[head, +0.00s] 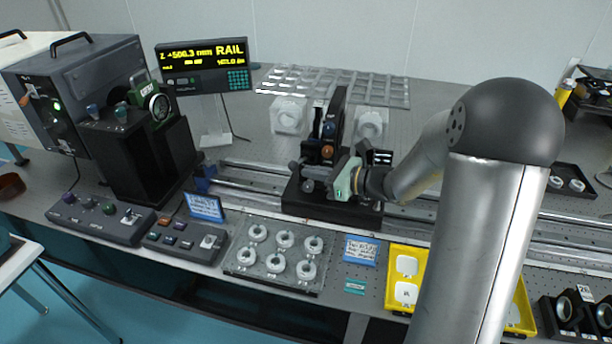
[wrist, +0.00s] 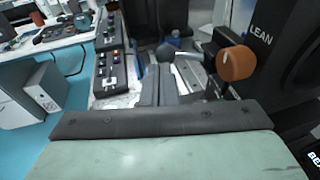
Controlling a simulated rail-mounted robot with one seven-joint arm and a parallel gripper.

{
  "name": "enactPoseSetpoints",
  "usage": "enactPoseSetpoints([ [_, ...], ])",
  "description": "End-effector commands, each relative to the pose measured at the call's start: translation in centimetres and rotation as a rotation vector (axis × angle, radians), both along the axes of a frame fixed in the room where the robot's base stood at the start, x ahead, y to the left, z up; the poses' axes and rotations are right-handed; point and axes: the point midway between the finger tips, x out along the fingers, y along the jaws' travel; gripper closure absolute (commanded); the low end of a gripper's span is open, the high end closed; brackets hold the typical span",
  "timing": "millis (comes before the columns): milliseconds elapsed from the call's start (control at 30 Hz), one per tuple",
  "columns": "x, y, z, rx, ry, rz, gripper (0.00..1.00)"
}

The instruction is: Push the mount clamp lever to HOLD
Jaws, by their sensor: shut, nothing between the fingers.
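The black mount (head: 333,118) stands upright on its carriage on the rail, in the middle of the head view. In the wrist view its dark side (wrist: 278,40) shows at the right, with the word LEAN and an orange knob (wrist: 236,63). A dark ball-ended lever (wrist: 165,52) shows just beyond my fingertips; I cannot tell whether they touch it. No HOLD mark is readable. My gripper (wrist: 158,72) is shut and empty, its fingers side by side. In the head view my pale green gripper (head: 318,172) reaches the mount's front from the right and hides part of it.
Control boxes (head: 100,218) and a tray of ring-shaped parts (head: 275,255) lie in front of the rail. A yellow tray (head: 393,262) is right of them. A black housing (head: 150,155) and a display (head: 205,65) stand left. The rail (head: 245,178) is bare left of the mount.

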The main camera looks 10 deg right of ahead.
Motion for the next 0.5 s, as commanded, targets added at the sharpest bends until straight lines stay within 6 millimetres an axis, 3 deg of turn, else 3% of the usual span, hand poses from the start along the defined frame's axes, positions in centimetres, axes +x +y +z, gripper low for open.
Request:
enactPoseSetpoints([
  [267, -1.3, -0.3, 0.4, 0.000, 0.002, 0.002, 1.00],
  [500, -5.8, -2.0, 1.2, -0.002, -0.001, 0.004, 1.00],
])
